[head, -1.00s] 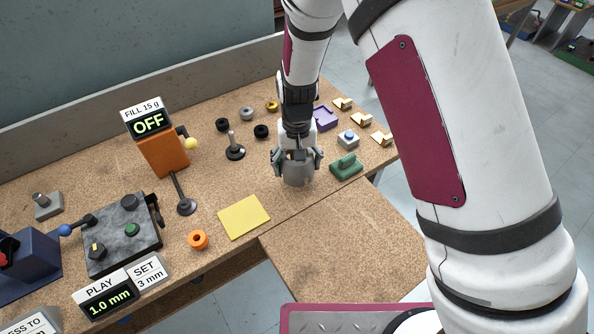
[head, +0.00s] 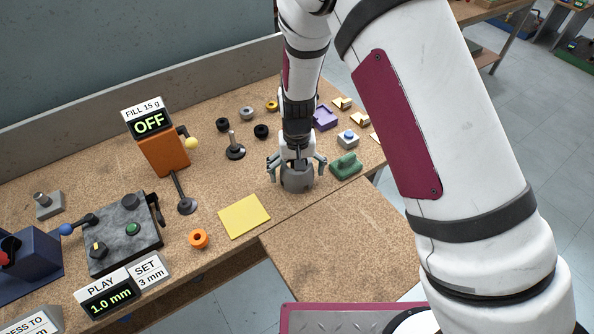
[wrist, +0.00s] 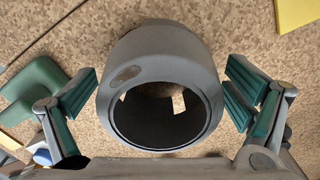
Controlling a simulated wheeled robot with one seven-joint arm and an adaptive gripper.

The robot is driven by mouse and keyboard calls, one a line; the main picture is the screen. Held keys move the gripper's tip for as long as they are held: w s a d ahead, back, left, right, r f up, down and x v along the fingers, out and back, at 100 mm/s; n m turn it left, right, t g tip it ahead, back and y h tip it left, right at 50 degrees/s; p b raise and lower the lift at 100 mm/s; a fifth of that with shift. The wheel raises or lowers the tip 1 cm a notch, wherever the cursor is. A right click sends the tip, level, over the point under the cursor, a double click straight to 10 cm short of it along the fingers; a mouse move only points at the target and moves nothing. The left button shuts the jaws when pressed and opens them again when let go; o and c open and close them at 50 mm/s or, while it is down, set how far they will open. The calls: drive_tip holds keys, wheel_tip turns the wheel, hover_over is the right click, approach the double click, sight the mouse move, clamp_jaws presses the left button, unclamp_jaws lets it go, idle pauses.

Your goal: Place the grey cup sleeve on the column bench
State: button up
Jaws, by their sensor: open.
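The grey cup sleeve (head: 297,179) stands upright on the cork-coloured bench top, near its front edge, right of the yellow sheet. The wrist view looks down into this grey ring (wrist: 160,55), with a dark inner wall and the bench surface visible through it. My gripper (head: 297,168) is directly over the sleeve. Its teal-padded fingers (wrist: 162,98) are spread on either side of the sleeve, with a gap visible on each side. Which part of the furniture is the column bench, I cannot tell.
A green handled block (head: 346,166) stands close to the right of the sleeve. A yellow sheet (head: 244,216) lies to its left, and an orange ring (head: 198,239) beyond that. A lower board (head: 335,245) adjoins the bench front and is bare.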

wheel_tip(320, 180, up, 12)
drive_tip(key=shift+r, duration=0.15)
idle(0.5)
drive_tip(key=shift+r, duration=0.1)
drive_tip(key=s+d+r+t+y, duration=0.1)
drive_tip(key=s+d+r, duration=0.4)
drive_tip(key=r, duration=0.4)
drive_tip(key=s+d+r+t, duration=0.1)
drive_tip(key=s+d+r, duration=0.1)
drive_tip(key=d+r, duration=0.5)
drive_tip(key=s+d+r+t, duration=0.1)
drive_tip(key=s+d+r, duration=0.1)
drive_tip(key=s, duration=0.3)
drive_tip(key=s+d+r+t, duration=0.1)
drive_tip(key=s+d+r, duration=0.1)
drive_tip(key=s, duration=0.3)
drive_tip(key=s+d+r+m+t+h, duration=0.1)
drive_tip(key=s+d+r, duration=0.2)
drive_tip(key=s, duration=0.3)
drive_tip(key=shift+d, duration=0.65)
